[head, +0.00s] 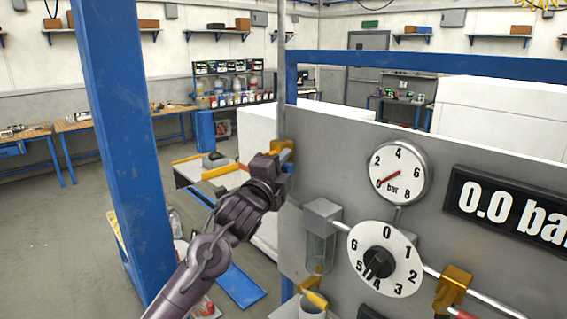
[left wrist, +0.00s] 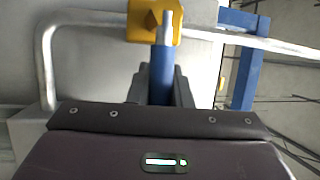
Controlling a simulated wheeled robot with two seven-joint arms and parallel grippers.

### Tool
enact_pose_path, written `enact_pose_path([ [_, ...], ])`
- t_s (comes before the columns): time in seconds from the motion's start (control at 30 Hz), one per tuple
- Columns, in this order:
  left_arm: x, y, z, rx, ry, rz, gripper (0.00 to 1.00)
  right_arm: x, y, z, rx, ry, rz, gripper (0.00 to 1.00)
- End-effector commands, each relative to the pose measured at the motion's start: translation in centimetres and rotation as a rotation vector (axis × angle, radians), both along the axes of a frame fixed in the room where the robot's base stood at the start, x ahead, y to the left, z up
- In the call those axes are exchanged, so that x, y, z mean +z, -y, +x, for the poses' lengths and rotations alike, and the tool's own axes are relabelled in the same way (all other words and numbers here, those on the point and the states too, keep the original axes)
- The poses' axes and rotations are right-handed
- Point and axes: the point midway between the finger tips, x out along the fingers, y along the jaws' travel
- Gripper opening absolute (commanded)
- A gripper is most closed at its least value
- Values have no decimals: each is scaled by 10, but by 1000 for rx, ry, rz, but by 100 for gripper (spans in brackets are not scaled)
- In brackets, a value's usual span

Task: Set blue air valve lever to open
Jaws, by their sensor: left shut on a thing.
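The blue air valve lever (left wrist: 162,72) runs from the yellow valve body (left wrist: 150,22) down between the dark fingers of my left gripper (left wrist: 160,85) in the left wrist view. In that view the lever lies across the line of the metal pipe (left wrist: 85,17). In the head view my left gripper (head: 279,168) is at the yellow valve (head: 284,148) on the left edge of the grey panel, shut on the lever. Only a small blue bit of the lever (head: 289,168) shows there; the rest is hidden by the gripper. My right gripper is not in view.
The grey panel (head: 335,145) carries a pressure gauge (head: 399,172), a numbered dial (head: 385,258) and a display (head: 512,208) reading 0.0 bar. A second yellow fitting (head: 452,290) is at lower right. A blue post (head: 125,120) stands left of my arm.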

Motion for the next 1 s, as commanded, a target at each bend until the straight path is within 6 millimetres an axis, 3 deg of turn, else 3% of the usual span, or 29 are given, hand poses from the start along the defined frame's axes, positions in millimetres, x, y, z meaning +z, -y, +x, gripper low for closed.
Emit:
enact_pose_path([
  [0.6,28,-7,5,6,-243,-255,0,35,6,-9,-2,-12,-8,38],
  [1.0,35,-11,9,4,-396,-407,0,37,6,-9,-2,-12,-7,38],
])
